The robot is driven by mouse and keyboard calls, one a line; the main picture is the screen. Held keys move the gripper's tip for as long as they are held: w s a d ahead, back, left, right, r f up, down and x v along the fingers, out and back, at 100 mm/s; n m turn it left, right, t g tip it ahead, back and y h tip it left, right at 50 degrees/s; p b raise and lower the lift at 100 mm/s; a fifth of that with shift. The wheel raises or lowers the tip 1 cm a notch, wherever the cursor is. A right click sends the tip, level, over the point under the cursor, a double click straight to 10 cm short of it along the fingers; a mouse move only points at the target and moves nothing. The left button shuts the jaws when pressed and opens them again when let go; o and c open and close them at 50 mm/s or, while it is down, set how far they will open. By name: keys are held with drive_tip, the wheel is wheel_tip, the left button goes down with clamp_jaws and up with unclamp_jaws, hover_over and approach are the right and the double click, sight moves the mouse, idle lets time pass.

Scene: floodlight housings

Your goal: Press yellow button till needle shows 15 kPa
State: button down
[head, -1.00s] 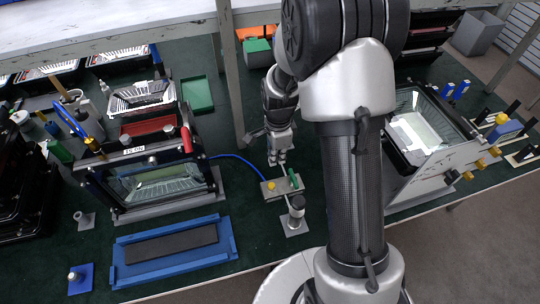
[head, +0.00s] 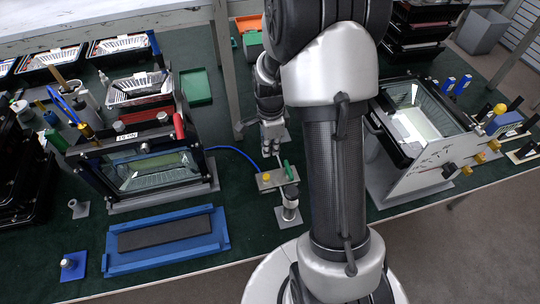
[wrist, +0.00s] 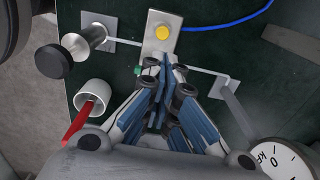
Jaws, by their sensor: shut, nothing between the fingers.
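The yellow button (head: 266,177) sits on a small pale plate (head: 276,181) on the dark green table. In the wrist view the button (wrist: 162,32) is just beyond my fingertips, at the top of the picture. My gripper (head: 271,151) is shut and empty behind the plate in the head view; its fingers (wrist: 166,66) show close together in the wrist view. I cannot tell for sure whether a fingertip touches the plate, but the button looks clear. A white round gauge (wrist: 282,160) marked kPa shows partly at the lower right of the wrist view; its needle is out of sight.
A blue hose (head: 238,154) runs from the plate to the glass-fronted housing (head: 150,170). A green handle (head: 288,170) and a knobbed post (head: 289,200) stand beside the button. A red-handled part (wrist: 75,122) is at left in the wrist view. A blue tray (head: 218,252) lies in front.

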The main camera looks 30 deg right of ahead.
drive_tip(key=b, duration=0.4)
hover_over(271, 181)
drive_tip(key=f, duration=1.2)
drive_tip(key=shift+w+d+f, duration=0.15)
drive_tip(key=shift+w+f, duration=0.05)
drive_tip(key=shift+w, duration=0.2)
wheel_tip(271, 181, down, 2)
drive_tip(key=shift+s+f+b, duration=0.1)
drive_tip(key=shift+f+b, duration=0.1)
drive_tip(key=shift+b, duration=0.45)
drive_tip(key=shift+s+r, duration=0.1)
drive_tip(key=shift+s, duration=0.05)
drive_tip(key=shift+r+p, duration=0.35)
drive_tip(key=shift+p, duration=0.1)
wheel_tip(271, 181, up, 14)
drive_tip(key=p, duration=0.5)
drive_tip(key=shift+w+f, duration=0.15)
drive_tip(key=shift+w, duration=0.15)
